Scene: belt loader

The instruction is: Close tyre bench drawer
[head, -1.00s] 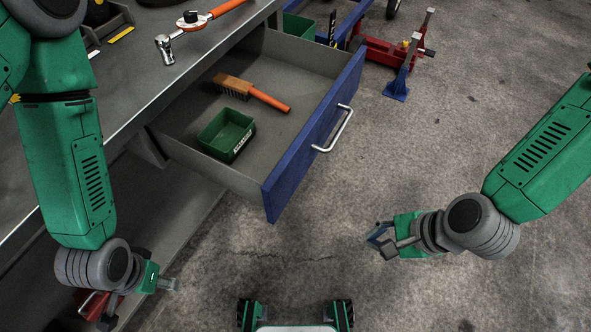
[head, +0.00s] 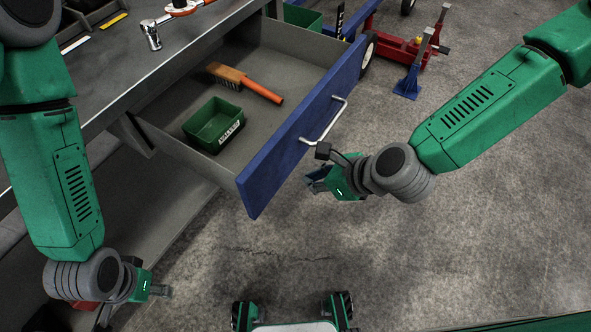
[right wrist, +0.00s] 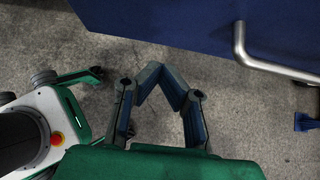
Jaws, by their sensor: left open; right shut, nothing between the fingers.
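The drawer under the bench is pulled out, with a blue front (head: 290,140) and a silver bar handle (head: 326,120). The blue front (right wrist: 180,22) and the handle (right wrist: 262,62) also show in the right wrist view. A green bin (head: 214,124) and a brush with an orange handle (head: 245,82) lie inside the drawer. My right gripper (head: 316,180) is shut and empty, near the outer face of the drawer front, below the handle. In the right wrist view its fingers (right wrist: 165,75) appear just apart from the front. My left gripper (head: 162,290) is open and empty, low beside the bench.
The bench top (head: 130,90) holds a ratchet wrench (head: 152,35). A red jack with a blue stand (head: 408,82) and a wheel (head: 370,50) stand on the floor beyond the drawer. The concrete floor to the right is mostly clear.

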